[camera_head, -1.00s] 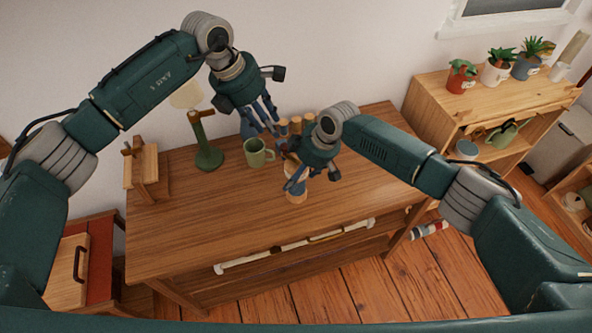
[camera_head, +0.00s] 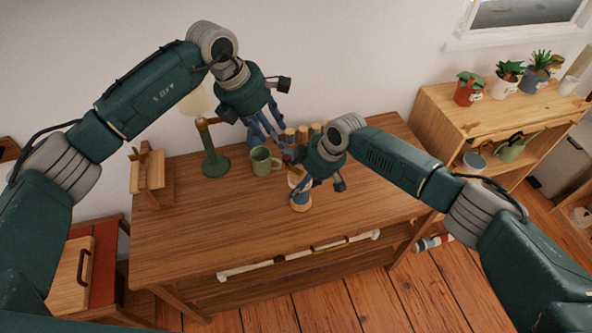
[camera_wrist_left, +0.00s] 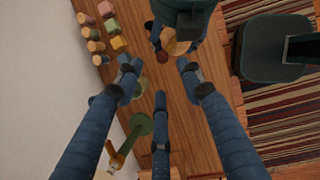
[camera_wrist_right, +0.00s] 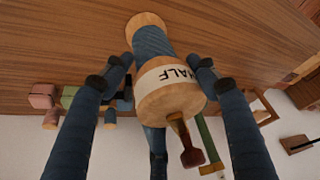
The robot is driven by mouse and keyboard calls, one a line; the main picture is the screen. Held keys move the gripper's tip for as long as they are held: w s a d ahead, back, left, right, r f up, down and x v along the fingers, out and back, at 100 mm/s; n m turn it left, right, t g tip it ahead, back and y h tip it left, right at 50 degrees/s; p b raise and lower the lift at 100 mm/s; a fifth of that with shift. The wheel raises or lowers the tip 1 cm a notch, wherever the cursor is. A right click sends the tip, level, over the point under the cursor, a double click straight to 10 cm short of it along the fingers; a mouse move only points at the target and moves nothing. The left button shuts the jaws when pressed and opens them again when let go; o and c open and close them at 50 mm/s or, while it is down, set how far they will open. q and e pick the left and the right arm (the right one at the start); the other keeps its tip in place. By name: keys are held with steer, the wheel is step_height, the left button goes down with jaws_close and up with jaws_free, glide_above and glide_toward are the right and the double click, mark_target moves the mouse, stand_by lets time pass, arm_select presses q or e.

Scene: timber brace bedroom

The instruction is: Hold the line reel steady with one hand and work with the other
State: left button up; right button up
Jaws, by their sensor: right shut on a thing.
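The line reel (camera_head: 301,201) is a pale wooden spool wound with blue line, standing on the wooden desk (camera_head: 215,235). In the right wrist view the reel (camera_wrist_right: 165,85) shows a white band lettered "HALF" and a dark brown crank handle (camera_wrist_right: 186,145) at its near end. My right gripper (camera_head: 303,180) is shut on the reel, with fingers on both sides of it. My left gripper (camera_head: 270,137) is open and empty above the back of the desk, left of the reel. In the left wrist view my right gripper hides most of the reel.
A green mug (camera_head: 263,162) and a green lamp (camera_head: 214,160) stand left of the reel. A wooden stand (camera_head: 148,172) is at the far left. The desk's front is clear.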

mark_target(287, 157)
arm_select(q)
steer(key=x, duration=1)
steer(key=shift+s+a+f, duration=0.2)
steer(key=shift+s+a, duration=0.1)
steer(key=shift+c, duration=0.5)
jaws_close()
